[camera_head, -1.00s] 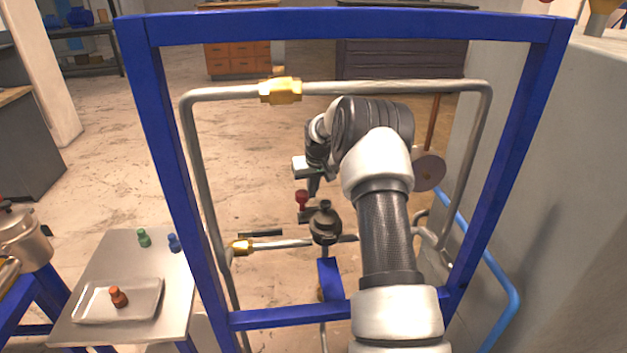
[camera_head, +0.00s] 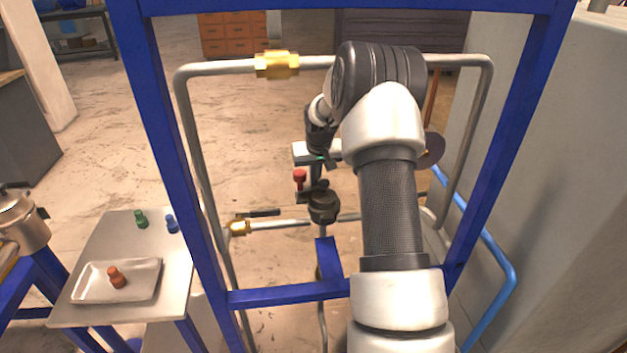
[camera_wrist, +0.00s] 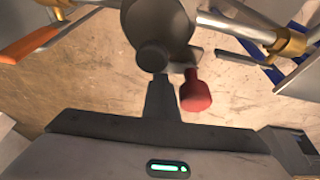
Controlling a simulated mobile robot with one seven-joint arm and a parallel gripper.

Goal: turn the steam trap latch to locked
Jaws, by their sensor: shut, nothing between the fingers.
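The steam trap (camera_head: 323,205) is a dark, round body on the lower pipe inside the blue frame. Its latch has a red knob (camera_head: 300,176) standing on a small flat lever at the trap's left. In the wrist view the red knob (camera_wrist: 195,92) is just right of my fingers, and the trap body (camera_wrist: 158,25) is beyond them. My gripper (camera_wrist: 160,82) is shut and empty. Its tips are close to the trap's round black cap; I cannot tell if they touch it. In the head view my gripper (camera_head: 317,180) is partly hidden above the trap.
The blue frame (camera_head: 170,150) and steel pipes with brass fittings (camera_head: 277,65) surround my arm. A side table (camera_head: 120,240) at left holds a tray and small bottle-like pieces. A grey wall (camera_head: 540,170) stands at right.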

